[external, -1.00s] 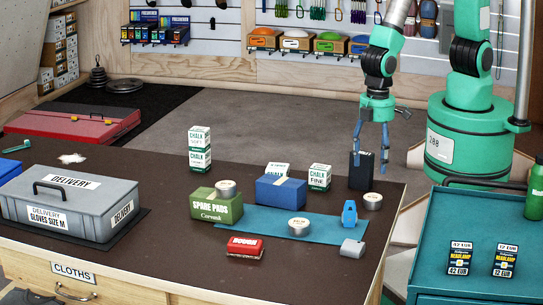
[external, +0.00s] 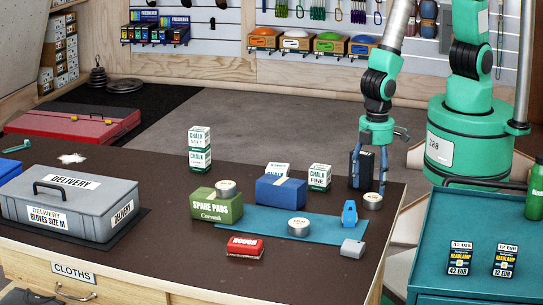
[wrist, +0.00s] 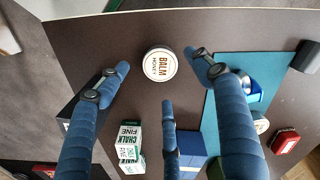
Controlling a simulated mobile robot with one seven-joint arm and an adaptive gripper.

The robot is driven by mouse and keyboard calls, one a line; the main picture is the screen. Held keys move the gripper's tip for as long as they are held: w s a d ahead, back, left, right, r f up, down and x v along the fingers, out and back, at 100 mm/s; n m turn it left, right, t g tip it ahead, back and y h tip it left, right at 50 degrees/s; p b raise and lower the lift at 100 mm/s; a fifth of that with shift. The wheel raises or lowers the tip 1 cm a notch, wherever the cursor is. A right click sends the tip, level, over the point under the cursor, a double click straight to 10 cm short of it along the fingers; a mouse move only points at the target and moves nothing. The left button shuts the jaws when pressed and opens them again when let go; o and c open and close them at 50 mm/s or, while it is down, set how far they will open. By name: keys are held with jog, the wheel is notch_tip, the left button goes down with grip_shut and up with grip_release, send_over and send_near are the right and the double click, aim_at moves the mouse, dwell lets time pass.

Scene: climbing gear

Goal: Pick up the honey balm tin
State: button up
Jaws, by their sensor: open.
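The honey balm tin (wrist: 160,65) is a small round tin with a pale lid reading BALM HONEY. It stands upright on the dark table in the wrist view. In the external view it is the tin (external: 373,202) near the table's right edge, beside a black box. My gripper (external: 374,184) is open above it, its blue fingers pointing down. In the wrist view the fingers of my gripper (wrist: 160,78) are spread around the tin's outline, with nothing between them but the tin below. I cannot tell whether any fingertip touches it.
The black box (external: 362,170) stands close behind my fingers. A chalk box (external: 319,178), a blue box (external: 281,190) and a blue climbing tool (external: 349,213) are to the left. Other tins sit on the green box (external: 216,208) and the blue mat (external: 262,226).

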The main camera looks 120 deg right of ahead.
aim_at(373, 197)
jog(key=shift+a+f+b, duration=0.1)
jog(key=shift+f+b, duration=0.35)
jog(key=shift+f, duration=1.9)
jog(key=c, duration=1.2)
